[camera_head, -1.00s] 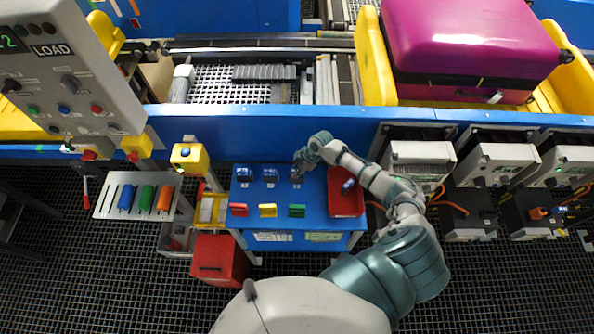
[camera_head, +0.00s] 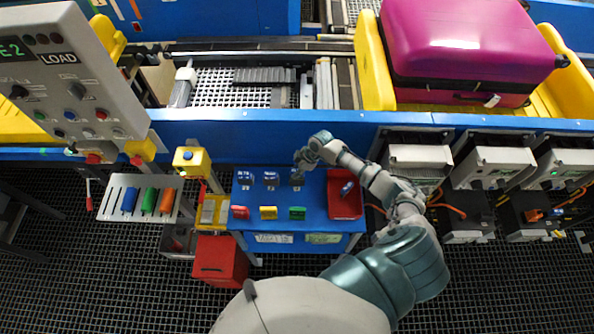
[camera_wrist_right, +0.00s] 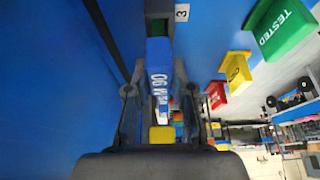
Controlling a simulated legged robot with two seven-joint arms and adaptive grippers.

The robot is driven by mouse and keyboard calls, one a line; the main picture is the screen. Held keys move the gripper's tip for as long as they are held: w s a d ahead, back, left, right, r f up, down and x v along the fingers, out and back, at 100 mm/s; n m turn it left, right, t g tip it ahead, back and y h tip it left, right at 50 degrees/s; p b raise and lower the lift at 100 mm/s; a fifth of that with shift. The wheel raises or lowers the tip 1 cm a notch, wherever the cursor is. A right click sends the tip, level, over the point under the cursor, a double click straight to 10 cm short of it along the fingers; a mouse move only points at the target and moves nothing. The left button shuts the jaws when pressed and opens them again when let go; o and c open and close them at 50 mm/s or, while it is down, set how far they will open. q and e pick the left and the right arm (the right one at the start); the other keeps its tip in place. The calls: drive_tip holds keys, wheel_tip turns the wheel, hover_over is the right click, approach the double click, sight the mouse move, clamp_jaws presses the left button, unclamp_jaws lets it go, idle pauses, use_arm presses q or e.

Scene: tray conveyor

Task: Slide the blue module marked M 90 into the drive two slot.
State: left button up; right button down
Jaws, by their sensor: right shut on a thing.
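My right gripper (camera_head: 299,168) is over the back right of the blue table. It is shut on a blue module (camera_wrist_right: 158,85), whose white M 90 marking shows between the fingers in the right wrist view. The module is near the number 3 label on the table, and I cannot tell whether it touches the table. Two other blue modules (camera_head: 245,176) and (camera_head: 271,177) stand in the same row to the left. The white drive units (camera_head: 420,157), (camera_head: 503,160) and (camera_head: 567,161) are at the right; their numbers are too small to read. My left gripper is not in view.
The blue table (camera_head: 270,198) also holds red, yellow and green signs (camera_head: 297,213) along its front and a red tray (camera_head: 336,205) at right. A blue conveyor edge (camera_head: 290,130) runs behind. Dark boxes with orange cables (camera_head: 451,210) sit below the drives.

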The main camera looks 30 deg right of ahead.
drive_tip(key=shift+r+p, duration=1.1)
drive_tip(key=shift+r, duration=0.2)
drive_tip(key=shift+r, duration=0.1)
drive_tip(key=shift+r, duration=1.9)
